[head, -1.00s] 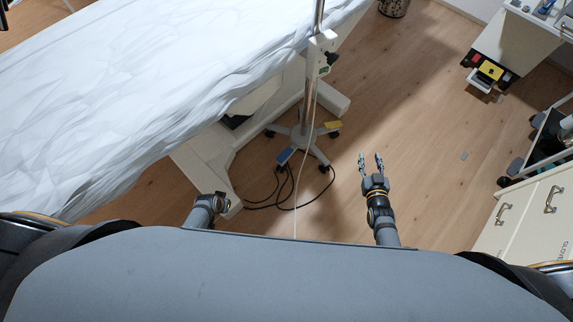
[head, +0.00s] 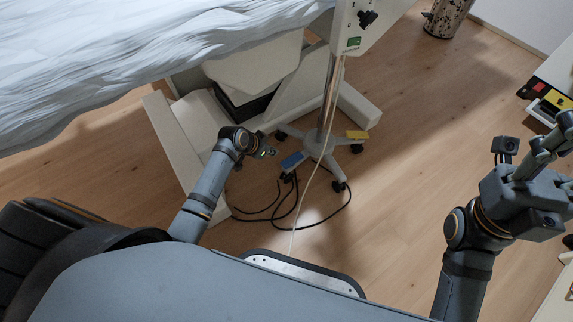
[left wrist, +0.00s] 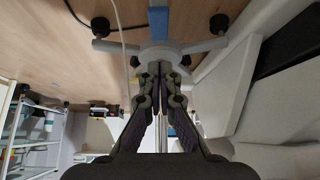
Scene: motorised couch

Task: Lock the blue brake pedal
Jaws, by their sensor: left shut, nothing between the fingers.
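The blue pedal (head: 293,160) is at the near left of the wheeled stand's base, close to the floor. It shows in the left wrist view as a blue bar (left wrist: 158,22) at the top. My left gripper (head: 270,152) is just left of the blue pedal in the head view, apart from it in the picture. The left wrist view shows its fingers (left wrist: 160,68) together and empty, below the blue bar. My right gripper (head: 562,135) is raised at the right edge, partly cut off, far from the pedal.
Black cables (head: 296,205) loop on the floor in front. The couch's white base (head: 180,145) stands close on the left. Open floor (head: 420,130) lies to the right.

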